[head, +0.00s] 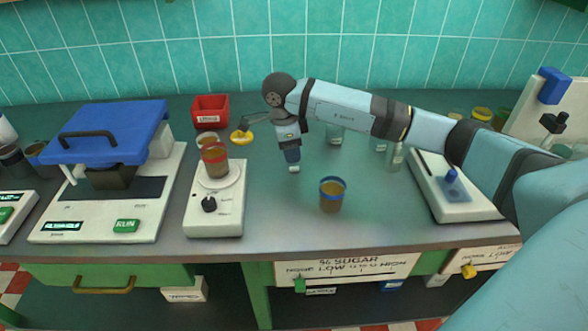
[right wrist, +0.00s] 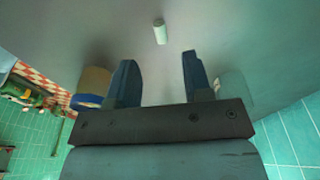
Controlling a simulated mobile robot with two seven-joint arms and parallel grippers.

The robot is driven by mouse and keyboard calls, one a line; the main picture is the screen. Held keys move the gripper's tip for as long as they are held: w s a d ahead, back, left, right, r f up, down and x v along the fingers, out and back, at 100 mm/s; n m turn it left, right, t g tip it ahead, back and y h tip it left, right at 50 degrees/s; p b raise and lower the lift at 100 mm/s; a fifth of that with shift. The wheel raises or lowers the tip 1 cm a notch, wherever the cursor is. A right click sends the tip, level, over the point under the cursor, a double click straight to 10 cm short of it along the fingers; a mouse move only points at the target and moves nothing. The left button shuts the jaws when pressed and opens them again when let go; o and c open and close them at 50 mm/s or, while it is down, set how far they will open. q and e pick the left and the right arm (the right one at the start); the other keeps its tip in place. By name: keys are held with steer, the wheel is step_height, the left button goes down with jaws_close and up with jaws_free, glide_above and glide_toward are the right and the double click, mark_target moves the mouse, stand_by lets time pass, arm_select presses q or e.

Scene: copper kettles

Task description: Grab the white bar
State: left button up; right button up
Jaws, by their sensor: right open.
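The white bar (head: 294,169) is a small pale piece lying on the grey counter, just under my right gripper in the head view. In the right wrist view the white bar (right wrist: 160,31) lies beyond the fingertips, roughly in line with the gap between them. My right gripper (head: 292,157) points down over the counter. Its two blue fingers stand apart with nothing between them in the right wrist view (right wrist: 158,62). My left gripper is not in view.
A blue-rimmed amber cup (head: 332,196) stands close by to the right. A clear glass (head: 335,134) stands behind. A white scale with a red-brown cup (head: 215,158) and a yellow dish (head: 242,137) are to the left. Counter in front of the bar is clear.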

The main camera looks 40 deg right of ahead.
mark_target(294, 167)
steer(key=f, duration=0.5)
steer(key=shift+d+f, duration=0.25)
steer(key=shift+f, duration=0.05)
jaws_close()
